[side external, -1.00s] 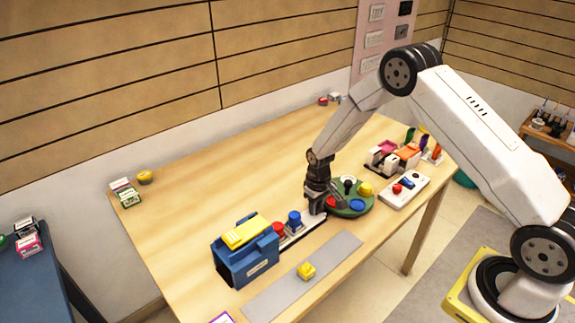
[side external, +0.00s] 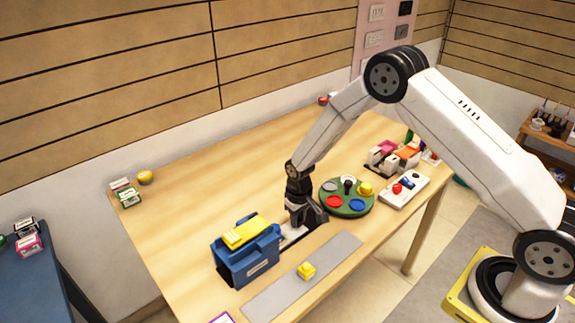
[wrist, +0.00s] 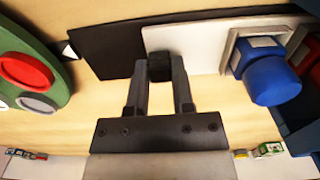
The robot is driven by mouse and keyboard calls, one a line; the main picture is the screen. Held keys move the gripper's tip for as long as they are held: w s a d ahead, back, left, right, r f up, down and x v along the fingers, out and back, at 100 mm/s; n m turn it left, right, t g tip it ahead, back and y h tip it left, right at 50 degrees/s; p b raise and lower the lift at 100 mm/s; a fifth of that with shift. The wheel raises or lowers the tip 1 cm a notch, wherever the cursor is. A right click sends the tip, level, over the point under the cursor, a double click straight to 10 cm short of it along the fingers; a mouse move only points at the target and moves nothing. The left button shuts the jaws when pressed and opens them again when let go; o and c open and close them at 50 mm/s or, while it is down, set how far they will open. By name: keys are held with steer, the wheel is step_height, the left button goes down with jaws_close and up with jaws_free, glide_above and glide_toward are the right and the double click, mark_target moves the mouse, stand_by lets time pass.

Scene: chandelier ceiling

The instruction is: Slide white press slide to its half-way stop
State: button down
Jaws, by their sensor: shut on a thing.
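The white press slide (wrist: 200,48) lies on a dark rail (wrist: 108,48) in the wrist view. A blue round piece (wrist: 268,78) sits in a holder on the slide. My gripper (wrist: 160,82) is shut on the slide's black knob (wrist: 160,64). The blue press (side external: 248,258) with a yellow top (side external: 246,232) stands left of my gripper (side external: 308,220) in the side view. A short strip of the white slide (side external: 290,236) shows between them. My gripper hides much of the slide there, and how deep it reaches into the press is hidden.
A green round tray (side external: 346,207) with coloured discs stands close right of my gripper. A white panel with a red button (side external: 397,189) is farther right.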

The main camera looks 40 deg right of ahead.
steer(key=shift+c, duration=2.4)
jaws_free()
steer(key=shift+r, duration=0.1)
steer(key=shift+r, duration=3.8)
steer(key=shift+r, duration=0.1)
steer(key=shift+r, duration=2.4)
jaws_close()
